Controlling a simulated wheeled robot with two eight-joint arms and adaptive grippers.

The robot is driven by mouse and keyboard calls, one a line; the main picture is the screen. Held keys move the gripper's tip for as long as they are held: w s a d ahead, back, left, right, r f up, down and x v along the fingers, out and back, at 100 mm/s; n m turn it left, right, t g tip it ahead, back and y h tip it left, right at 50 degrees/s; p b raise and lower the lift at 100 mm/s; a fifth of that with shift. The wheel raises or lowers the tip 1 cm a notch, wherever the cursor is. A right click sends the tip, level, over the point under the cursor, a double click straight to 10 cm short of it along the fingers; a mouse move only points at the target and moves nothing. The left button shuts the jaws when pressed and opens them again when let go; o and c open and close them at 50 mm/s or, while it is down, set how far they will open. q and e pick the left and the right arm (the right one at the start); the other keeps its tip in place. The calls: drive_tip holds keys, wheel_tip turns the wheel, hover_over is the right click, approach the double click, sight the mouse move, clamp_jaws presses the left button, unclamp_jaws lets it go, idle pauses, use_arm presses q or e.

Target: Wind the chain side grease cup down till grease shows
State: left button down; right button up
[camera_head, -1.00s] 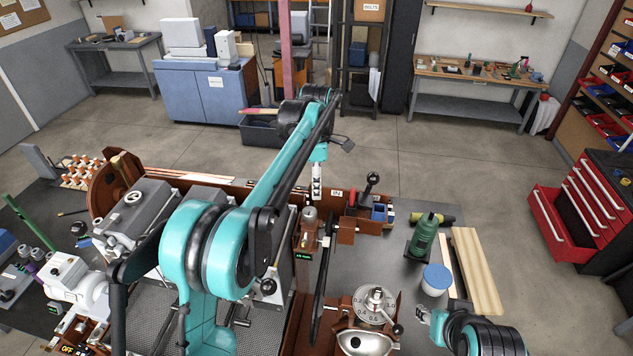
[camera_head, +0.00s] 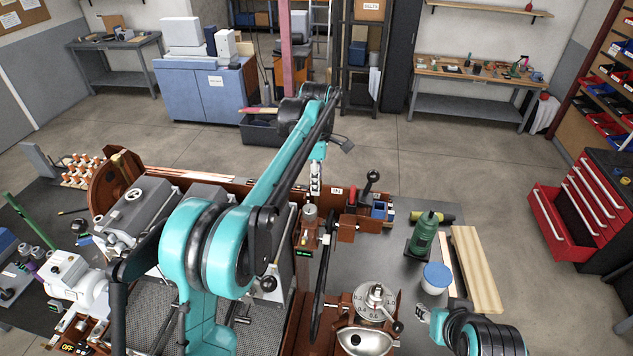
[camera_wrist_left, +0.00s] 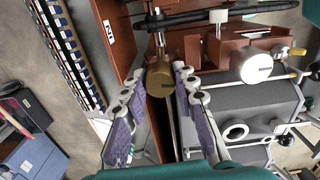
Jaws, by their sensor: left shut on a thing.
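In the left wrist view, a round brass grease cup (camera_wrist_left: 160,80) sits between the two fingers of my left gripper (camera_wrist_left: 161,74), under a thin stem. The pale-grey fingers with purple pads are closed in on it from both sides. The cup is too small to make out there. No grease can be made out.
A dark bar (camera_wrist_left: 215,15) crosses above the cup in the wrist view, with a grey machine body (camera_wrist_left: 240,110) to the right. In the head view, a numbered dial (camera_head: 375,302), a green bottle (camera_head: 424,235) and a blue-lidded tub (camera_head: 436,278) stand to the right.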

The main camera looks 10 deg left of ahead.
use_arm(q)
drive_tip(key=m, duration=0.4)
drive_tip(key=shift+b, duration=0.4)
drive_tip(key=m, duration=0.9)
drive_tip(key=shift+r+m+b, duration=0.1)
drive_tip(key=shift+m+b, duration=0.2)
drive_tip(key=shift+b, duration=0.1)
drive_tip(key=m, duration=0.4)
drive_tip(key=shift+m, duration=0.3)
drive_tip(key=c, duration=1.2)
unclamp_jaws()
